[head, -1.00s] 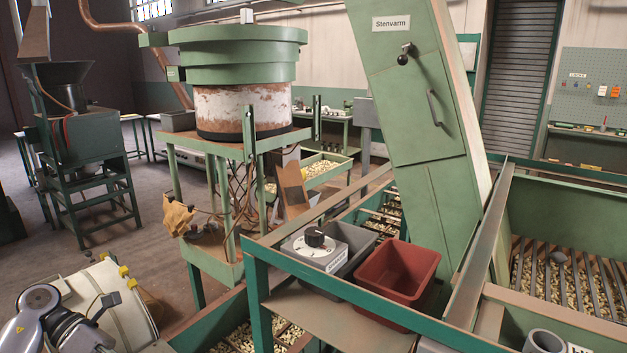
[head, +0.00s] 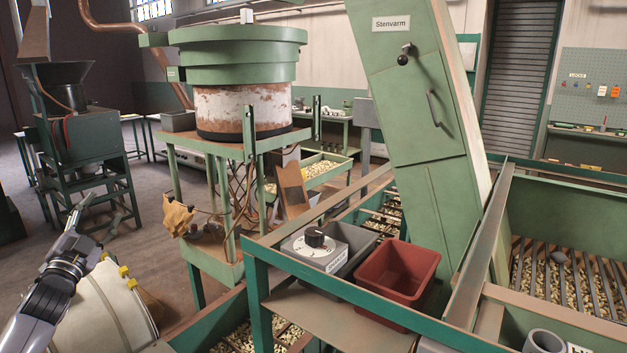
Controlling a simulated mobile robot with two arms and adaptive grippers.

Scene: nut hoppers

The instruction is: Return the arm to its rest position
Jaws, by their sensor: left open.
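My left gripper (head: 97,214) is at the lower left of the head view, at the end of my grey left arm that comes in from the bottom left corner. Its fingers are apart, point up and to the right, and hold nothing. The gripper is in front of the floor, above a cream-white container (head: 115,305) with yellow clips, which my arm partly hides. I cannot tell the gap between them. My right gripper is not in view.
A grey control box with a black knob (head: 315,238), a grey bin (head: 352,258) and a red bin (head: 397,275) stand on the green-framed shelf. The green Stenvarm chute (head: 415,120) rises behind. A bowl feeder on a stand (head: 240,60) is left of it. Open floor lies at left.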

